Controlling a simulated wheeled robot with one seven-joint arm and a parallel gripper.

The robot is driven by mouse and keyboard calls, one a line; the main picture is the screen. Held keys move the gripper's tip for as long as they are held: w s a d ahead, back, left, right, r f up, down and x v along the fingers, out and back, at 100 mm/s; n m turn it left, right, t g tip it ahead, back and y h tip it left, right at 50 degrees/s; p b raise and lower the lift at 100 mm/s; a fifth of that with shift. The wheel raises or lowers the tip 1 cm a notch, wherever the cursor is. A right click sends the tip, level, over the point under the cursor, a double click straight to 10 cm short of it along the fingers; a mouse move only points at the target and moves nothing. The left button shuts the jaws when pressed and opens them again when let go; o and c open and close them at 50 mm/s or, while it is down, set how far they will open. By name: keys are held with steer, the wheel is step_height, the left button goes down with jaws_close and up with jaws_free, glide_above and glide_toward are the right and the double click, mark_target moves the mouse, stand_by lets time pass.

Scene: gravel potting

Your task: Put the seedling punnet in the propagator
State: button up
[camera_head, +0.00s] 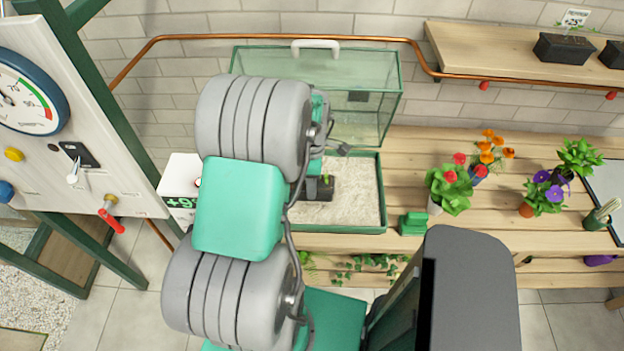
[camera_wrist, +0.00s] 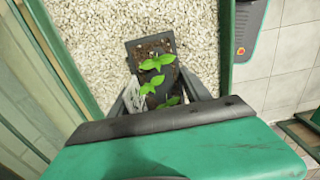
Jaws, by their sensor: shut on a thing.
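The seedling punnet (camera_wrist: 139,51), a small dark tray of soil with green seedlings, is between the fingers of my gripper (camera_wrist: 160,92) in the wrist view. A white label shows at its left side. In the head view the punnet (camera_head: 319,190) is partly hidden by my arm. It is over the left part of the pale gravel inside the propagator (camera_head: 383,200), within its green rim. I cannot tell whether it touches the gravel. The propagator's clear lid (camera_head: 362,110) stands raised behind the base, with a white handle on top.
A green block (camera_head: 412,223) sits just right of the propagator on the wooden bench (camera_head: 450,150). Potted flowers (camera_head: 450,185) stand further right. A white box (camera_head: 180,185) is at the left. A shelf (camera_head: 500,58) holds other dark punnets (camera_head: 564,48). Gravel right of the held punnet is clear.

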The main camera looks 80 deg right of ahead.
steer(key=o, duration=1.6)
steer(key=shift+o, duration=0.2)
step_height(320, 180, up, 12)
steer(key=b, duration=0.2)
steer(key=shift+r, duration=0.2)
